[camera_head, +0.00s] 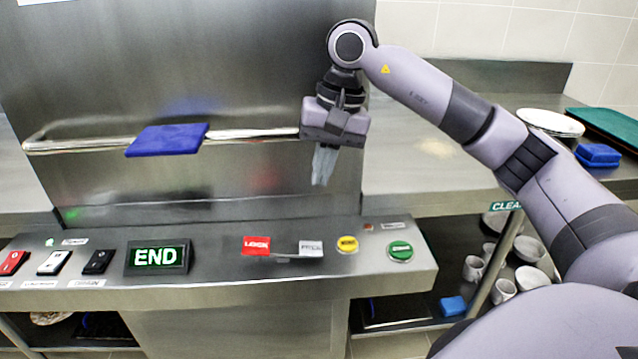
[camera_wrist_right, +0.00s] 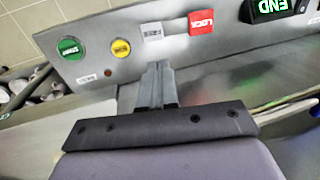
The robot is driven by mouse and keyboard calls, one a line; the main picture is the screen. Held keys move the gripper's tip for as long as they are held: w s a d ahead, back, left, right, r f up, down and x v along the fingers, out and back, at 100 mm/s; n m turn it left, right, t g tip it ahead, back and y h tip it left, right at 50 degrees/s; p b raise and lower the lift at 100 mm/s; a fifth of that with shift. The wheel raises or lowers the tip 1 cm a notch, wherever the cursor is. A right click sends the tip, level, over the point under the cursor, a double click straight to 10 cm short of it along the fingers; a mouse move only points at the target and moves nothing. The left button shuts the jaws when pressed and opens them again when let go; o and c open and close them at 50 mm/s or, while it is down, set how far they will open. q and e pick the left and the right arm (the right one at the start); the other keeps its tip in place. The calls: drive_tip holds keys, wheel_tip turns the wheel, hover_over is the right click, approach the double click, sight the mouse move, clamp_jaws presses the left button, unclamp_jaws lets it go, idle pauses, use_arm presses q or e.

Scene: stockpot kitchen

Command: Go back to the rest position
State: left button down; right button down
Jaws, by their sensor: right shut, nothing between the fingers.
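My right gripper (camera_head: 323,165) is shut and empty, its fingers pointing down in front of the steel hood panel, above the control panel (camera_head: 300,265). In the right wrist view my right gripper (camera_wrist_right: 157,85) shows its fingers together, with the buttons beyond them. My right arm reaches in from the right side of the head view, bent at the elbow. My left gripper is not in view.
The control panel carries a green button (camera_head: 400,251), a yellow button (camera_head: 347,245), a red LOCK switch (camera_head: 256,246) and a lit END display (camera_head: 157,257). A blue cloth (camera_head: 168,139) hangs on the steel bar (camera_head: 75,146). Plates (camera_head: 550,122) and a green tray (camera_head: 610,126) sit at right.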

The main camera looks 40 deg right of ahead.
idle(0.6)
drive_tip(key=s+a+m+y+p, duration=0.2)
drive_tip(key=a+m+y, duration=0.55)
drive_tip(key=a, duration=0.45)
drive_tip(key=s+a+m+y+p, duration=0.25)
drive_tip(key=a+m+y, duration=0.55)
drive_tip(key=a, duration=0.4)
drive_tip(key=w+d+f+m+t+h+p, duration=0.1)
drive_tip(key=d+f+m+t+h, duration=0.3)
drive_tip(key=m, duration=0.7)
drive_tip(key=d+f+m+t+h+p, duration=0.15)
drive_tip(key=f+m+t, duration=0.25)
drive_tip(key=m+t, duration=0.55)
drive_tip(key=w+d+f+m+t+h+p, duration=0.1)
drive_tip(key=d+f+m+t+h, duration=0.2)
drive_tip(key=m, duration=1.1)
drive_tip(key=s+d+f+m+g+h, duration=0.2)
drive_tip(key=s+f+m+g+h, duration=0.1)
drive_tip(key=s+f+m, duration=0.3)
drive_tip(key=s+d+f+m+g+h+p, duration=0.1)
drive_tip(key=s+d+f+m+g+h, duration=0.1)
drive_tip(key=s+f+m, duration=0.5)
wheel_tip(320, 180, down, 4)
drive_tip(key=shift+s+d+r+g+h, duration=0.1)
drive_tip(key=shift+s+d+g+h, duration=0.1)
drive_tip(key=shift+s+g+h, duration=0.6)
